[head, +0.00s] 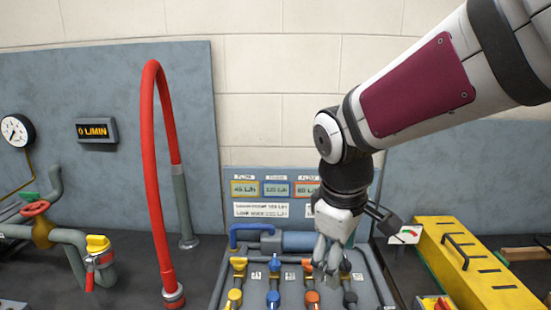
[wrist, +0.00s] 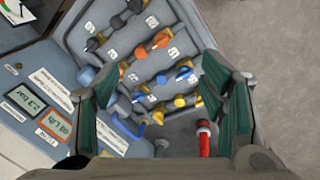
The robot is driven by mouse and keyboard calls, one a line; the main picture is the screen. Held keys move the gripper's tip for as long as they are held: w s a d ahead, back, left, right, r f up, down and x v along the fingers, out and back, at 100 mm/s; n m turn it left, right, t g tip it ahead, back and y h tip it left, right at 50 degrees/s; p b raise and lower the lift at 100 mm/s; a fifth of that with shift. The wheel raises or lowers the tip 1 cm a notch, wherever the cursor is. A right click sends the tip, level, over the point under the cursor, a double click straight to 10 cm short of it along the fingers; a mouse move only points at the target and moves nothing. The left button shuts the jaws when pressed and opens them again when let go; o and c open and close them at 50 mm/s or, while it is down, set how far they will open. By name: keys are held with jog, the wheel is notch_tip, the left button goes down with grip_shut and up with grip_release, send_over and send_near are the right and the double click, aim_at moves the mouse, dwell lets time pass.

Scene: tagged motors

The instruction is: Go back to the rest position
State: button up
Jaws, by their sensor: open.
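My gripper (head: 328,258) hangs from my arm above the right part of a grey valve panel (head: 250,300). In the wrist view its two green-padded fingers (wrist: 165,108) stand wide apart, with nothing held between them. The panel carries a yellow valve handle (head: 238,264), a blue one (head: 274,264), an orange one (head: 309,268) and a black one partly hidden by the gripper. In the wrist view the panel's valves show beyond and between the fingers. I cannot tell how far the fingertips are above the panel.
A tall red hose (head: 150,160) arches up left of the panel. A sign board with readouts (head: 275,189) stands behind it. A yellow slotted case (head: 470,265) lies to the right. A gauge (head: 16,130), a L/MIN display (head: 97,131) and pipes with valves (head: 70,240) are at left.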

jog(key=s+d+r+m+t, duration=0.1)
jog(key=s+d+m, duration=0.3)
jog(key=s, duration=0.4)
jog(key=s+d+r+m+t+y, duration=0.1)
jog(key=s+d+r+m, duration=0.2)
jog(key=s+m, duration=0.3)
jog(key=shift+s+d+r+t, duration=0.25)
jog(key=shift+s+d+t, duration=0.15)
jog(key=shift+s+d, duration=0.4)
jog(key=shift+a, duration=0.1)
